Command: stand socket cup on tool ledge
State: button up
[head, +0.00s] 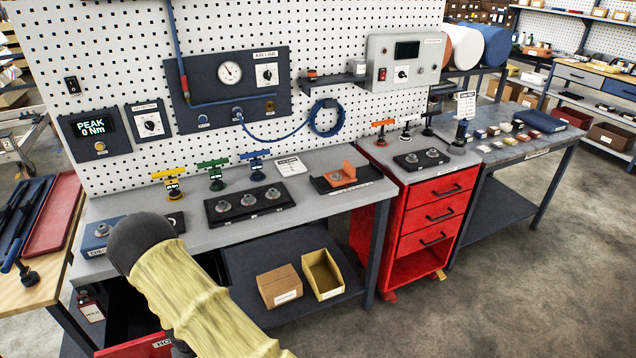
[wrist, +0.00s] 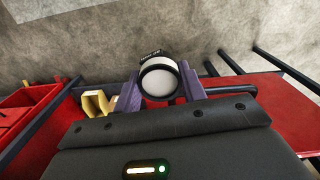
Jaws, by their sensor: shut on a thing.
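The cup (wrist: 159,80), a short dark cylinder with a pale round face toward the camera and small white lettering on its side, is between the two purple fingers of my gripper (wrist: 160,88) in the wrist view. The fingers are shut on it from both sides. In the head view my arm covers the lower left and my gripper and the cup are hidden. A small dark ledge (head: 340,80) juts from the pegboard, with a small orange-and-dark item and a pale jar on it; I cannot tell for sure that it is the tool ledge.
The grey workbench (head: 300,200) carries colored T-handled tools, a black socket tray (head: 248,203) and an orange block (head: 341,176). A red drawer trolley (head: 430,215) stands to its right, beside another table (head: 535,145). Open floor lies at the lower right.

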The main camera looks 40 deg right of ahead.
jog(key=s+d+f+n+b, duration=0.1)
jog(key=d+f, duration=0.1)
jog(key=f, duration=0.4)
jog(key=s+d+f+n, duration=0.1)
jog(key=s+d+f, duration=0.1)
jog(key=f, duration=0.5)
jog(key=shift+d+n+b, duration=0.3)
jog(key=shift+n+b, duration=0.1)
jog(key=shift+f, duration=0.1)
